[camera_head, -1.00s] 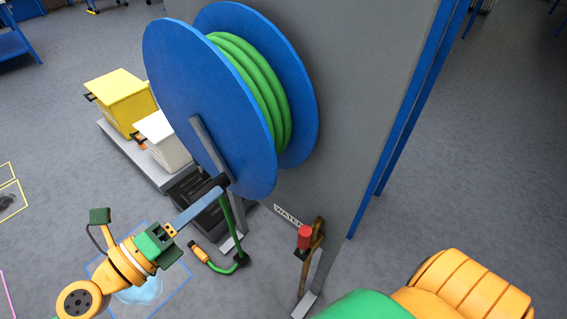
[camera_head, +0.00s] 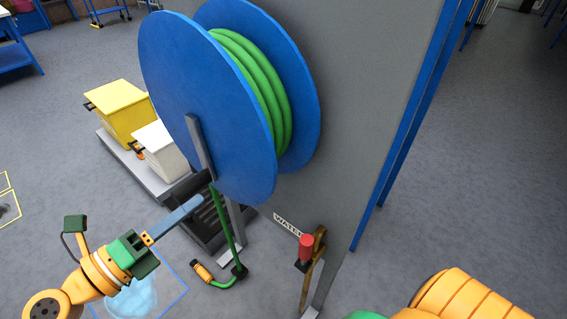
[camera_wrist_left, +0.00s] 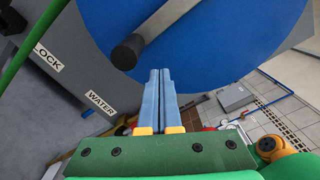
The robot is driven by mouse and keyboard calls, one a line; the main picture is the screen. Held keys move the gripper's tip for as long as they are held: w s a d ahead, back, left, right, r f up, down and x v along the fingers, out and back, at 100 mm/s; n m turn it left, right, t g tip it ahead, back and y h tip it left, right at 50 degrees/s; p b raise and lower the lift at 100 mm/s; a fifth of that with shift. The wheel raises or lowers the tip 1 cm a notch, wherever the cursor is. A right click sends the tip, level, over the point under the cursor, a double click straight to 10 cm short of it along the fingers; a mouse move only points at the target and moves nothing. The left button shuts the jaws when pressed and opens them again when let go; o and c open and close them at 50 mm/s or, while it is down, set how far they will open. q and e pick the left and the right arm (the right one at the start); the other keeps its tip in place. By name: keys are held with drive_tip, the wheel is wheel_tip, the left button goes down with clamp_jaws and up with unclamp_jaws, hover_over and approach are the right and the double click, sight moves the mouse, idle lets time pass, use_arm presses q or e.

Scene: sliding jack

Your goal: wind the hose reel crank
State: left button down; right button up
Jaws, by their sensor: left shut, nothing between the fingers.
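The hose reel (camera_head: 225,115) has two blue discs with green hose (camera_head: 255,85) wound between them. Its grey crank arm (camera_head: 198,145) lies across the near disc, lower end tilted slightly right. In the left wrist view the crank arm (camera_wrist_left: 170,18) carries a dark round handle (camera_wrist_left: 128,52) sticking out toward the camera. My left gripper (camera_head: 198,201) is shut and empty, its blue fingers below the crank's lower end. In the left wrist view the fingertips (camera_wrist_left: 160,72) are to the right of the handle, apparently apart from it. My right gripper is out of view.
A grey panel (camera_head: 365,90) stands behind the reel. A red-topped valve (camera_head: 306,246) is beside the WATER label (camera_head: 287,224). A hose end with orange nozzle (camera_head: 203,272) hangs low. Yellow (camera_head: 120,112) and white (camera_head: 163,148) boxes stand behind on a grey platform.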

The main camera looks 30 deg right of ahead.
use_arm(q)
drive_tip(key=b+v, duration=0.3)
drive_tip(key=v, duration=0.3)
drive_tip(key=shift+a, duration=0.25)
